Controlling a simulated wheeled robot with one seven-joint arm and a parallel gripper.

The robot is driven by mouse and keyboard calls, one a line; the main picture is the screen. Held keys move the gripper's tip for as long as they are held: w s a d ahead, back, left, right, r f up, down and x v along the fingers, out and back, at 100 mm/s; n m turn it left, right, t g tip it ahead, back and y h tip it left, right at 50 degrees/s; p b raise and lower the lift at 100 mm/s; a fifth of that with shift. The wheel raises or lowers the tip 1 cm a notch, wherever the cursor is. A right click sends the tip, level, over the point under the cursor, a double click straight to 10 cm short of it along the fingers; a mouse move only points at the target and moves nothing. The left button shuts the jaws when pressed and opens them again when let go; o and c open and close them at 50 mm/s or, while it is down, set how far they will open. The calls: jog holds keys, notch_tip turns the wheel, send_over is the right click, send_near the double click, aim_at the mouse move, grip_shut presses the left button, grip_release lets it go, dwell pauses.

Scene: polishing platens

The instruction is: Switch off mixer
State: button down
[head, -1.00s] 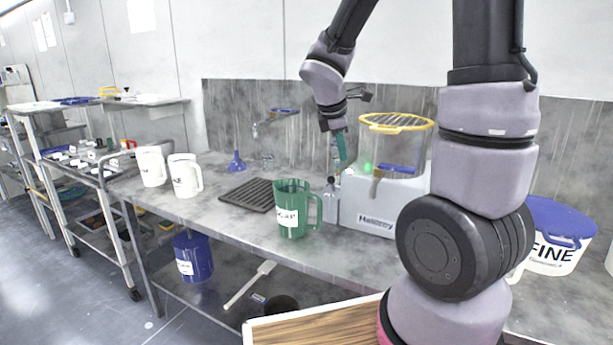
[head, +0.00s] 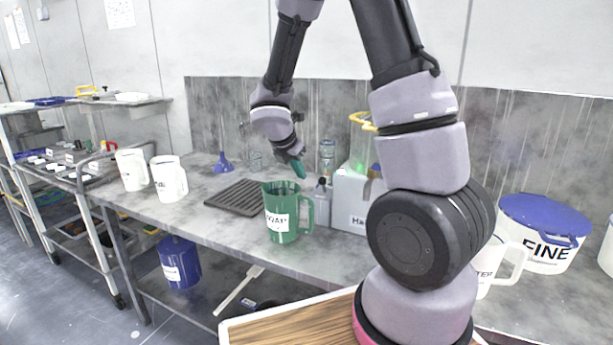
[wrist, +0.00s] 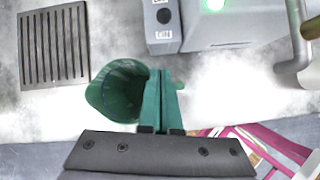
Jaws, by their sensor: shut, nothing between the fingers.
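The mixer (head: 350,195) is a white unit on the bench, with a clear bowl (head: 360,150) under a yellow rim. A green light glows on it in both views and shows at the top of the wrist view (wrist: 213,4). My arm hides its right part in the head view. A grey switch box (wrist: 163,22) with a dark round button and small labels stands against its side in the wrist view. My gripper (head: 299,170) has green fingers, shut and empty, to the left of the mixer. In the wrist view its fingers (wrist: 161,85) point towards the switch box, apart from it.
A green jug (head: 281,215) stands below my gripper, close beside the fingers in the wrist view. A dark drain grid (head: 238,197) and white jugs (head: 168,179) are farther left. A blue-lidded tub (head: 545,235) stands right.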

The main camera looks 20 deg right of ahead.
aim_at(323, 185)
jog(key=w+d+f, duration=0.5)
jog(key=d+f, duration=0.1)
jog(key=d, duration=0.1)
